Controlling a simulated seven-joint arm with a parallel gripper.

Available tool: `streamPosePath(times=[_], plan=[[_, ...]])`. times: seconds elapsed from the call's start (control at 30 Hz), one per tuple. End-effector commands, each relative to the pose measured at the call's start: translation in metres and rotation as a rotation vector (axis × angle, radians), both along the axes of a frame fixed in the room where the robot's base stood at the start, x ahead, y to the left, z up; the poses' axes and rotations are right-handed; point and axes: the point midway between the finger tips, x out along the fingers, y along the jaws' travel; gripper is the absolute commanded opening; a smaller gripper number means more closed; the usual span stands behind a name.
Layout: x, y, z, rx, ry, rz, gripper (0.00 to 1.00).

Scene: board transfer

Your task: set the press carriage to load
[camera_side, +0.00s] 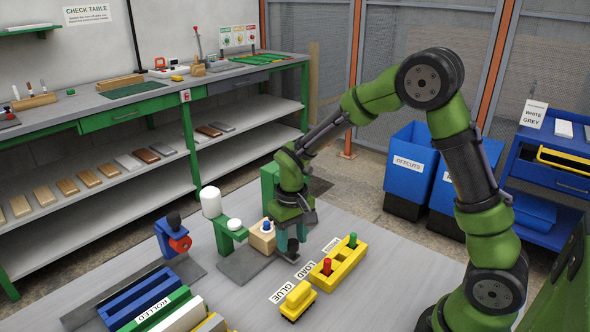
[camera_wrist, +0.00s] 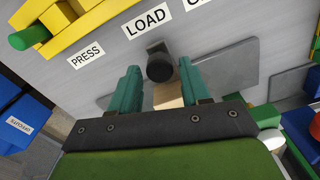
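My gripper (camera_wrist: 162,82) points down over the press area, its teal fingers spread apart. In the wrist view a black round knob (camera_wrist: 160,68) on a dark stem shows between the fingertips, with gaps on both sides. The knob stands close to the LOAD label (camera_wrist: 146,22); the PRESS label (camera_wrist: 86,53) is to its left. Behind it a pale wooden block (camera_wrist: 167,96) is partly hidden by the fingers. In the side view the gripper is just right of the wooden block (camera_side: 262,238), near the LOAD label (camera_side: 306,270). The carriage itself is mostly hidden, so I cannot tell its exact stop.
A yellow box (camera_side: 347,262) with red and green pegs stands right of the labels, with a smaller yellow piece (camera_side: 298,300) in front. A green stand with a white bottle (camera_side: 211,201) is left of the wooden block. The bench's right front is clear.

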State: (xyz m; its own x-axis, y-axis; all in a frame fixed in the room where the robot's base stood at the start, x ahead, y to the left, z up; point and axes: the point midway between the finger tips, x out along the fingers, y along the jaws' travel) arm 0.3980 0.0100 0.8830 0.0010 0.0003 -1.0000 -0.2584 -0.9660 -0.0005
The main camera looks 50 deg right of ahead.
Motion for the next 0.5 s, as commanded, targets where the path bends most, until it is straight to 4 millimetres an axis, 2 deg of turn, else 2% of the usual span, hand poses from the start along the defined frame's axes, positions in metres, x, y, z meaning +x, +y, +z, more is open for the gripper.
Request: streamPosePath(times=[0.37,0.5], plan=[[0.0,-0.001,0.001,0.0,0.0,-0.001,0.56],[0.001,0.0,0.015,0.0,-0.003,-0.001,0.56]])
